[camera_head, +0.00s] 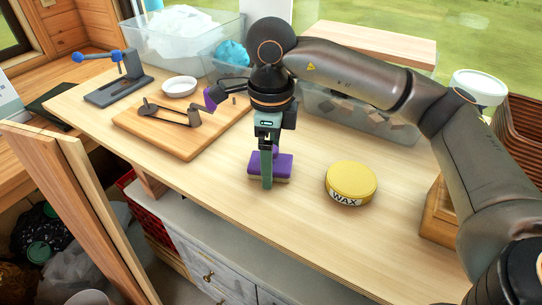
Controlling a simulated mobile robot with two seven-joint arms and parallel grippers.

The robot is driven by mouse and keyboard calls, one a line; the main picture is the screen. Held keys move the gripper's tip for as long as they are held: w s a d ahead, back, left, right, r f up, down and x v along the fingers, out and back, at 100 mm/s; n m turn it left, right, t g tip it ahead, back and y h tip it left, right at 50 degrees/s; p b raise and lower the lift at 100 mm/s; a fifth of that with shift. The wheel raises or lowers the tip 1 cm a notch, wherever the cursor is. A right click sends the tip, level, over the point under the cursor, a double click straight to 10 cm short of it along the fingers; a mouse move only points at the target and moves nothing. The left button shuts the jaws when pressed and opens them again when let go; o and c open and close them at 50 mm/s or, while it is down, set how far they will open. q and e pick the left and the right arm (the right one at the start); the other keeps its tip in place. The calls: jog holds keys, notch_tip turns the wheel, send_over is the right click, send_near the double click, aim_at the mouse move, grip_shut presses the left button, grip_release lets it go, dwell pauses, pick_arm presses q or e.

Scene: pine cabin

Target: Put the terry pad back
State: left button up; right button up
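A purple pad with a pale underside (285,165), seemingly the terry pad, is on the light wooden tabletop (225,185), near its front edge. My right gripper (267,170) points straight down at it, and a green finger crosses in front of the pad's middle. The other finger is hidden, so I cannot tell whether the gripper is shut on the pad or only around it. The pad appears to rest on or just above the table. My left gripper is not in view.
A yellow wax tin (351,182) stands right of the pad. A wooden board (180,140) with a dark metal fixture lies to the left, with a white dish (179,86) behind it. Clear bins (365,118) stand at the back. The front-left tabletop is clear.

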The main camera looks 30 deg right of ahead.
jog(key=shift+r, duration=0.6)
notch_tip(320, 180, up, 11)
jog(key=shift+r+p, duration=0.1)
jog(key=shift+p, duration=0.85)
